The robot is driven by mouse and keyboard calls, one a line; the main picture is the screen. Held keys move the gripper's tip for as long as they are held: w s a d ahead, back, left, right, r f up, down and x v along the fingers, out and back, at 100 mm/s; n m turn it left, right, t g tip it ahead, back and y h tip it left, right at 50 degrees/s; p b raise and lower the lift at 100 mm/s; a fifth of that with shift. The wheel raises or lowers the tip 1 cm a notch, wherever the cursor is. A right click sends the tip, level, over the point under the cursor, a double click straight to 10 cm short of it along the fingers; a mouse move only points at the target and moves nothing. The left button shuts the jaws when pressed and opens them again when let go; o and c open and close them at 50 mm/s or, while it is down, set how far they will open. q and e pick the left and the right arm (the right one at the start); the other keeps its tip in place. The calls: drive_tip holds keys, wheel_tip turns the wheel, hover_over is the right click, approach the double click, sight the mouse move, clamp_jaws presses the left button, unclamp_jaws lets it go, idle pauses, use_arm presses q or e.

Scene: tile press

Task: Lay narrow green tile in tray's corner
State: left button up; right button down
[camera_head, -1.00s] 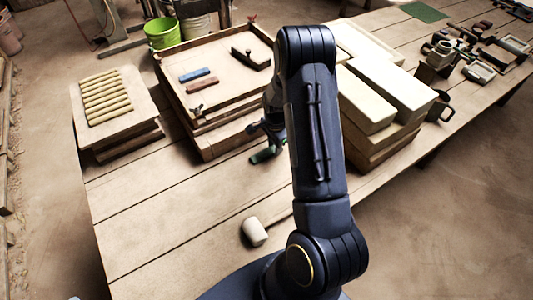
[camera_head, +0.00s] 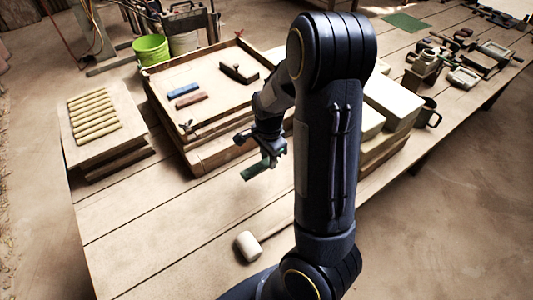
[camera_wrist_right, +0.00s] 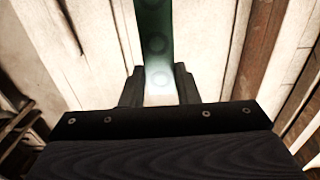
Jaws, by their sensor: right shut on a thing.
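The narrow green tile (camera_head: 257,169) is held by my right gripper (camera_head: 272,157) above the table, just in front of the tray. In the right wrist view the green tile (camera_wrist_right: 156,40) sticks out between the two fingers of my right gripper (camera_wrist_right: 158,88), which is shut on it. The tray (camera_head: 160,100) is a wooden one with raised edges on a stack of boards. A blue tile (camera_head: 183,90) and a reddish-brown tile (camera_head: 191,102) lie inside it. My left gripper is not in view.
A dark plane-like tool (camera_head: 238,73) and a small tool (camera_head: 188,127) are also on the tray. Pale blocks (camera_head: 393,103) stand right of my arm. A white cylinder (camera_head: 248,246) lies on the table in front. A board with several yellow rods (camera_head: 93,114) is at left.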

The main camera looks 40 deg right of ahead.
drive_tip(key=s+a+r, duration=0.2)
drive_tip(key=s+a, duration=0.1)
drive_tip(key=s, duration=0.2)
drive_tip(key=shift+a+r+p, duration=0.3)
drive_tip(key=shift+r, duration=0.1)
